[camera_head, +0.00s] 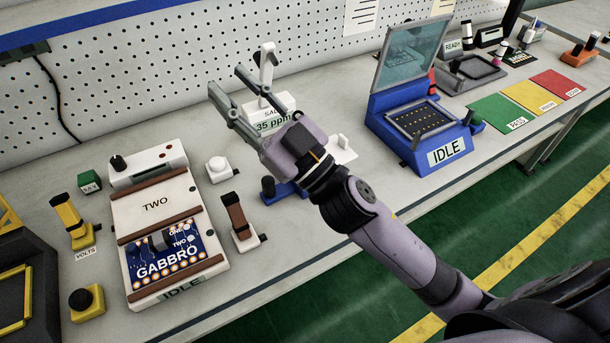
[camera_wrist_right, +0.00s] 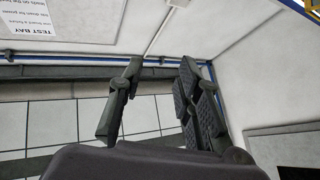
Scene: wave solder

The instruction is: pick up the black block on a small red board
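I cannot clearly make out a black block on a small red board. A small red piece (camera_head: 432,82) shows partly behind the blue IDLE machine (camera_head: 418,125) in the head view; whether it bears a black block is hidden. My right gripper (camera_head: 226,80) is raised above the bench, near the white salt stand marked 35 ppm (camera_head: 277,112), its fingers pointing up and left. Its fingers are apart with nothing between them, as the right wrist view (camera_wrist_right: 157,95) also shows. My left gripper is not in view.
A white fixture (camera_head: 120,215) holds the blue GABBRO board (camera_head: 165,262) at left. Green (camera_head: 495,112), yellow (camera_head: 530,97) and red (camera_head: 556,84) mats lie at right. A pegboard wall (camera_head: 220,45) stands behind. The right wrist view shows a TEST BAY sheet (camera_wrist_right: 65,18).

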